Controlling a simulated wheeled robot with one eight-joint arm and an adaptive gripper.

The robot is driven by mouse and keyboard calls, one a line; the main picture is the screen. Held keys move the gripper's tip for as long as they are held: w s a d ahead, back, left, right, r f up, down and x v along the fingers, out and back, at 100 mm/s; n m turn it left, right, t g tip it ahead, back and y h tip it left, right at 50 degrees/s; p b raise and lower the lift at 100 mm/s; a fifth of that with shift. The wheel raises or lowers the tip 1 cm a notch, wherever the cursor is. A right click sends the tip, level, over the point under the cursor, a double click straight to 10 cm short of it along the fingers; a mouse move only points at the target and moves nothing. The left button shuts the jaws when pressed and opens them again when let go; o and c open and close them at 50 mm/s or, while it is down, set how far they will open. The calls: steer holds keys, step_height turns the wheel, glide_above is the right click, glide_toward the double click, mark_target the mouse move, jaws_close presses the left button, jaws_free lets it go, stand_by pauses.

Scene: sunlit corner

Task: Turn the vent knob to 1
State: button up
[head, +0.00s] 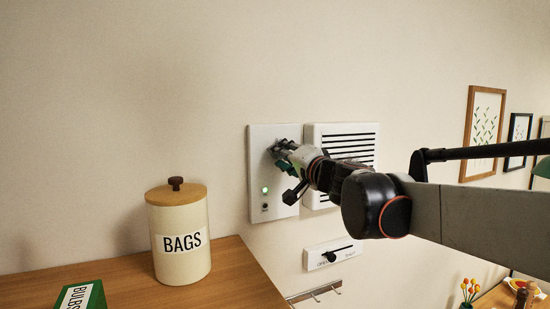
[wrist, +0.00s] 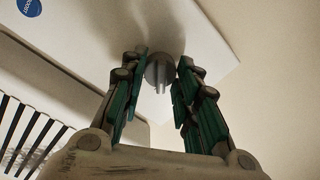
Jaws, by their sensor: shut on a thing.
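The vent knob (wrist: 158,72) is a round grey knob with a raised bar, on a white wall panel (head: 260,160). My gripper (head: 283,150) reaches the upper part of this panel from the right and hides most of the knob in the head view. In the wrist view my gripper (wrist: 163,78) has its two green-padded fingers on either side of the knob, shut on it. No number marks around the knob are readable, so I cannot tell its setting. A small green light (head: 265,190) glows low on the panel.
A slatted white vent (head: 345,140) is right of the panel, partly behind my arm. A slider plate (head: 332,254) and a hook rail (head: 315,292) are below. A BAGS canister (head: 179,245) and a green BULBS box (head: 82,296) stand on the wooden counter (head: 228,275).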

steer(key=shift+r, duration=0.1)
stand_by(0.4)
steer(key=o, duration=1.1)
steer(key=shift+w, duration=0.1)
steer(key=shift+c, duration=0.2)
steer(key=shift+w+a, duration=0.15)
steer(key=shift+s, duration=0.3)
steer(key=v, duration=1.1)
steer(key=shift+s+d, duration=0.25)
steer(key=shift+d, duration=0.05)
steer(key=shift+f, duration=0.25)
